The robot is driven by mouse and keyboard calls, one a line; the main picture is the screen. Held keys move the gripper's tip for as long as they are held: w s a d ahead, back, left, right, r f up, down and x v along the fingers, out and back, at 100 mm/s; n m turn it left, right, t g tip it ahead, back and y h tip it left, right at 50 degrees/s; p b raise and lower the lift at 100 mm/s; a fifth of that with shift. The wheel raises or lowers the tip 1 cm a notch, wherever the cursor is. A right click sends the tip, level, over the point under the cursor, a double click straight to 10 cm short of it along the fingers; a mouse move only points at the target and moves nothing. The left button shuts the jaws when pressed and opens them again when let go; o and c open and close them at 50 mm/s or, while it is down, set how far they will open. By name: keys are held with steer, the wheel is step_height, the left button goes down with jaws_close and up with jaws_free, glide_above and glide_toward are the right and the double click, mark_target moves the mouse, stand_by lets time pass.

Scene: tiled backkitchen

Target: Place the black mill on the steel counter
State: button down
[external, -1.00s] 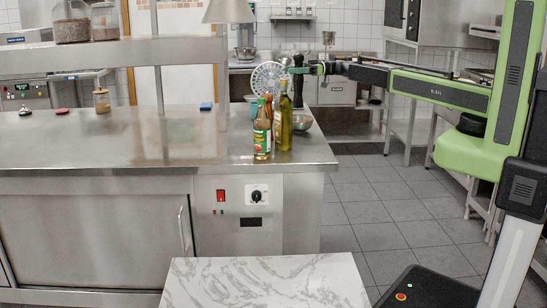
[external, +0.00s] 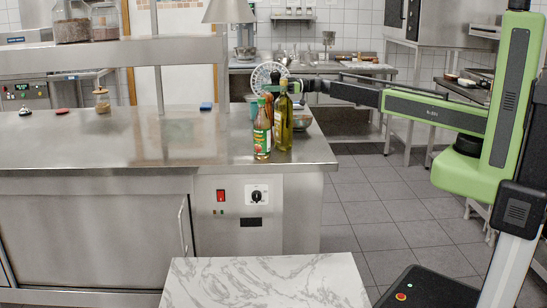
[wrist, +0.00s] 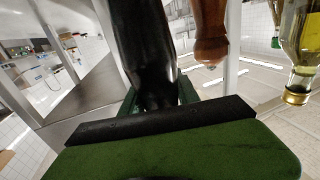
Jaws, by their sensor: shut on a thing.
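The black mill (wrist: 146,45) is dark and glossy and is gripped between my fingers in the wrist view. In the external view its dark top (external: 275,77) shows above the bottles, and its lower part is hidden behind them. My gripper (external: 285,87) is shut on it, just behind the oil bottle from this camera. The fingers also show in the wrist view (wrist: 160,98). The steel counter (external: 130,140) spans the left and middle of the external view. Whether the mill touches the counter is hidden.
A sauce bottle (external: 262,138) and an oil bottle (external: 283,125) stand at the counter's right end. A metal bowl (external: 302,121) is beside them. A brown wooden mill (wrist: 210,32) is close to the black mill in the wrist view. The counter's middle is clear.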

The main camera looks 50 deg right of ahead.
steer(key=shift+f+b, duration=1.7)
steer(key=shift+f, duration=0.35)
steer(key=c, duration=0.9)
jaws_free()
steer(key=shift+r, duration=0.1)
steer(key=v, duration=1.2)
steer(key=shift+r, duration=0.15)
